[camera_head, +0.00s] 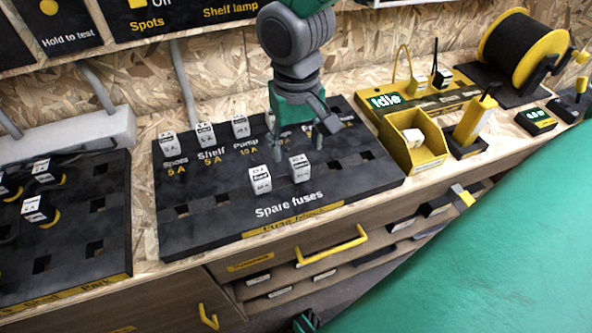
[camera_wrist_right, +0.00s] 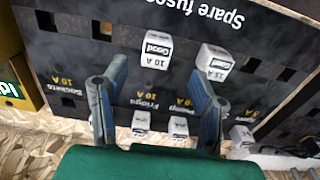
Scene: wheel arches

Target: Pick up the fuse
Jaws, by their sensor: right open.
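Two white spare fuses stand on the dark fuse board above the "Spare fuses" label in the head view: the left one (camera_head: 260,179) and the right one (camera_head: 299,169). The right wrist view shows them marked "Good", one 10 A (camera_wrist_right: 157,49) and one 15 A (camera_wrist_right: 214,62). My right gripper (camera_head: 300,143) is open and empty above the board, behind the spares in the head view. In the wrist view its fingers (camera_wrist_right: 158,72) are spread, with the 10 A spare just beyond and between their tips. A small green and dark part, apparently my left gripper (camera_head: 305,321), shows at the bottom edge.
Labelled fuses, including Spots (camera_head: 167,143), Shelf (camera_head: 205,134) and Pump (camera_head: 240,126), stand in the back row. My right gripper partly hides that row. A yellow bin (camera_head: 425,155) holding a white block stands right of the board. Empty dark slots lie around the spares.

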